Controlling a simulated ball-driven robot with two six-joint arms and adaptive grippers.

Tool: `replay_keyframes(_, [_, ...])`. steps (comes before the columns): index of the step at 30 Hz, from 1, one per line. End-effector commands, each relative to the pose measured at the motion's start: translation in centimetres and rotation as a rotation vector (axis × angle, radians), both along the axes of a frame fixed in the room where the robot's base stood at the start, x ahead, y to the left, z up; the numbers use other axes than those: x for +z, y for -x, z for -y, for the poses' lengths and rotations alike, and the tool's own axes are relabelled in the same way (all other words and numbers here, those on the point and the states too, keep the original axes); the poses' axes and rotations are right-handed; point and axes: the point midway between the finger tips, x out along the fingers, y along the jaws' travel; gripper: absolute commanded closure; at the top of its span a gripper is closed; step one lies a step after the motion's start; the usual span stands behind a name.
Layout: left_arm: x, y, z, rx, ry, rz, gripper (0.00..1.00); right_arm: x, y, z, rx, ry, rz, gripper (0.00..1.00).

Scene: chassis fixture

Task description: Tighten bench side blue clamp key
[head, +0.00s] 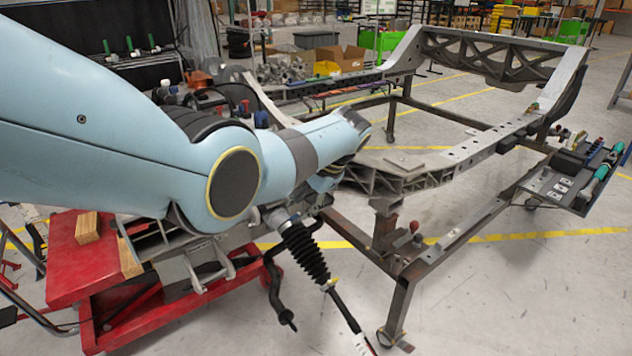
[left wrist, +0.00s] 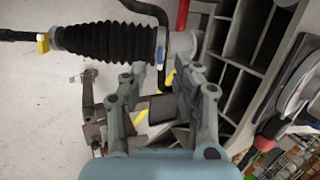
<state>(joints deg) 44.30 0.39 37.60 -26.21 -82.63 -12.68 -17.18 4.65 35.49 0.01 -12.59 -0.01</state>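My left gripper (left wrist: 165,78) shows in the left wrist view with its two grey fingers apart and nothing clearly held between them. In the head view my left arm hides most of the gripper. A small blue piece (head: 261,119) shows just above my left arm in the head view, beside a small red piece (head: 244,107). I cannot tell whether the blue piece is the clamp key. No blue clamp key is clear in the left wrist view. Grey frame parts lie behind the fingers there. My right gripper is not in view.
The grey chassis frame (head: 410,180) stands on a metal stand. A black rubber bellows (head: 303,250) with a rod hangs below my arm, and shows in the left wrist view (left wrist: 100,40). A red cart (head: 80,262) is at left. A tool tray (head: 560,190) is at right.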

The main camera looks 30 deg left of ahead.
Motion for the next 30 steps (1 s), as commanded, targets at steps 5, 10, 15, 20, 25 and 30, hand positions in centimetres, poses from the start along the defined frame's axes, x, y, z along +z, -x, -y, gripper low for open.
replay_keyframes(5, [3.9, -0.2, 2.0, -0.002, 0.001, 0.004, 0.71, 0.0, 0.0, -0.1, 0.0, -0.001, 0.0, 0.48])
replay_keyframes(10, [6.5, -0.2, 3.3, -0.003, 0.0, 0.003, 0.71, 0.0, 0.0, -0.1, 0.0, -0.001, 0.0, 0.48])
replay_keyframes(15, [7.6, -0.2, 3.8, 0.0, 0.0, 0.001, 0.71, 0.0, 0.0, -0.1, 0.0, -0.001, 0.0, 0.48])
replay_keyframes(20, [7.8, -0.2, 3.9, 0.0, 0.0, 0.001, 0.71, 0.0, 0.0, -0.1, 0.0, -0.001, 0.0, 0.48])
replay_keyframes(25, [7.7, -0.2, 3.8, 0.0, 0.0, 0.001, 0.71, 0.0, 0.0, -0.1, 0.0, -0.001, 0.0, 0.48])
replay_keyframes(30, [7.7, -0.2, 3.8, -0.001, 0.0, 0.0, 0.71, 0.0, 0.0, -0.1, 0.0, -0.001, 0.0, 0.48])
